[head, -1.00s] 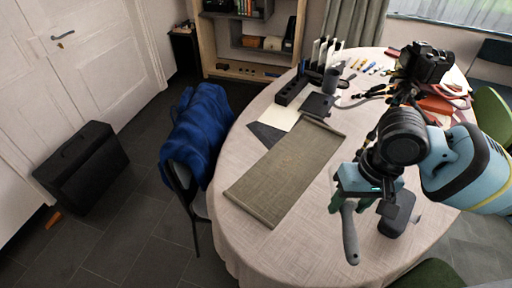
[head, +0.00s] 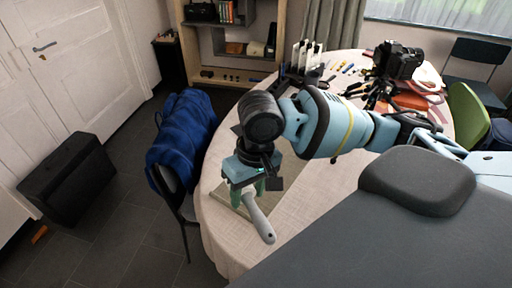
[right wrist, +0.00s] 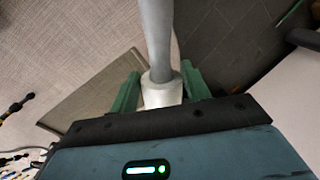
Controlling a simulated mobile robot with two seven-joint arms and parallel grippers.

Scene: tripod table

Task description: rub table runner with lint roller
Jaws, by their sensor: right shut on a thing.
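My right gripper (head: 254,184) is shut on the lint roller (head: 261,220), whose grey handle sticks out towards the front of the table. In the right wrist view the grey handle (right wrist: 157,35) points up from a pale roller part (right wrist: 162,90) between the green fingers. The olive-grey table runner (right wrist: 92,98) lies flat on the table and shows left of the roller there. In the head view my right arm and gripper cover most of the runner. I cannot tell whether the roller touches the cloth. My left gripper is not in view.
The round table (head: 335,190) has a pale cloth. A black camera (head: 398,60) on a small tripod stands at the back right, near pens and cables. A chair with a blue garment (head: 183,128) stands against the left edge. A black case (head: 66,182) is on the floor.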

